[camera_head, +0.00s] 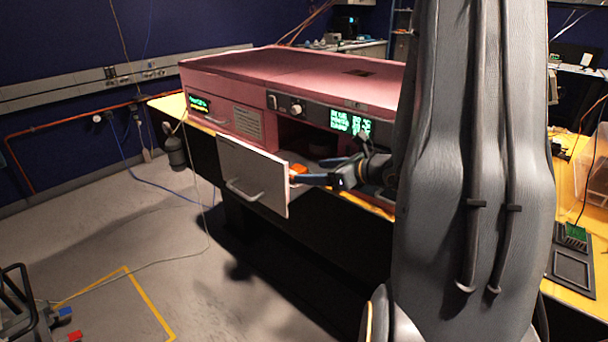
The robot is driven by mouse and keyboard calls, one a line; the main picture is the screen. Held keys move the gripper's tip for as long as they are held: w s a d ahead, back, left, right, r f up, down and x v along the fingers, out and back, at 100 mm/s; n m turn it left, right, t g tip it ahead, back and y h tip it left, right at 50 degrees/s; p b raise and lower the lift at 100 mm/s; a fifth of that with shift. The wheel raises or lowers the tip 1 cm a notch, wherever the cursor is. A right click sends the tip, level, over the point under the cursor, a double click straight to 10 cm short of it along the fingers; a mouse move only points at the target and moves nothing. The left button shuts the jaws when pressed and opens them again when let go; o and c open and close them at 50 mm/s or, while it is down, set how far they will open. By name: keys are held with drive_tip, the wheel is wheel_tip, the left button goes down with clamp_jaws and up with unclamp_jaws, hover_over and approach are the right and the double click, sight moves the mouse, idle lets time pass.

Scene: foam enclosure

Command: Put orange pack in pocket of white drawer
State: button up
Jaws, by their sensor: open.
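The white drawer (245,178) is pulled out from the pink cabinet, with its front panel and handle facing the lower left. A small orange pack (298,169) shows just behind the right edge of the drawer front. My gripper (306,176) reaches in from the right, with its dark blue fingers at the pack. The gripper is open. I cannot tell whether the fingers touch the pack. The drawer front hides most of the drawer's inside and its pocket, so what the pack rests on is unclear.
The pink cabinet (290,70) stands on a yellow-topped bench (168,105), with green displays and a dark opening above the drawer. My arm covers much of the right side. The floor at the left is mostly clear.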

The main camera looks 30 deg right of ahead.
drive_tip(key=v, duration=0.5)
drive_tip(key=shift+s+r+b, duration=0.15)
drive_tip(key=shift+s+b, duration=0.15)
drive_tip(key=shift+b, duration=0.1)
